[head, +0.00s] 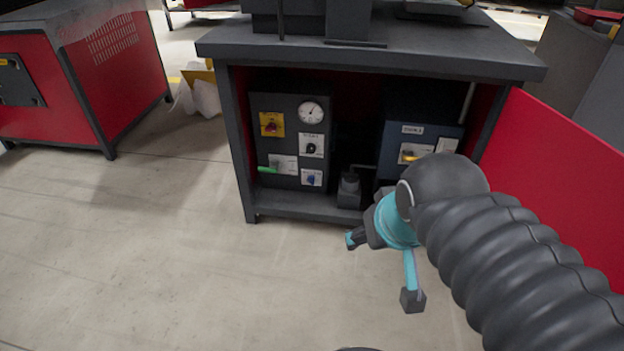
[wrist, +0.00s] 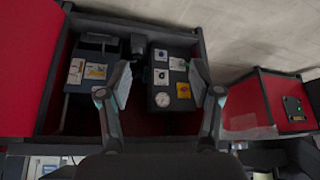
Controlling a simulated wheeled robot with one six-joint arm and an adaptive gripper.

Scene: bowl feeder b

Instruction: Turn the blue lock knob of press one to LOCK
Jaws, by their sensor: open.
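The blue lock knob (head: 311,181) sits on a white plate at the lower right of a dark control panel (head: 262,153) inside the open cabinet. Its turned direction is too small to read. In the wrist view, which is upside down, the blue knob (wrist: 160,57) shows near the panel's upper edge, between my fingers. My gripper (head: 383,270) is open and empty, in front of the cabinet and to the right of the knob. It is apart from the panel. In the wrist view my gripper (wrist: 159,74) spreads its fingers on both sides of the panel.
The panel also bears a gauge (head: 311,112), a red knob on a yellow plate (head: 271,124), a black knob (head: 311,148) and a green lever (head: 268,170). A blue box (head: 396,135) stands right. The red door (head: 555,180) is open at right. Floor ahead is clear.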

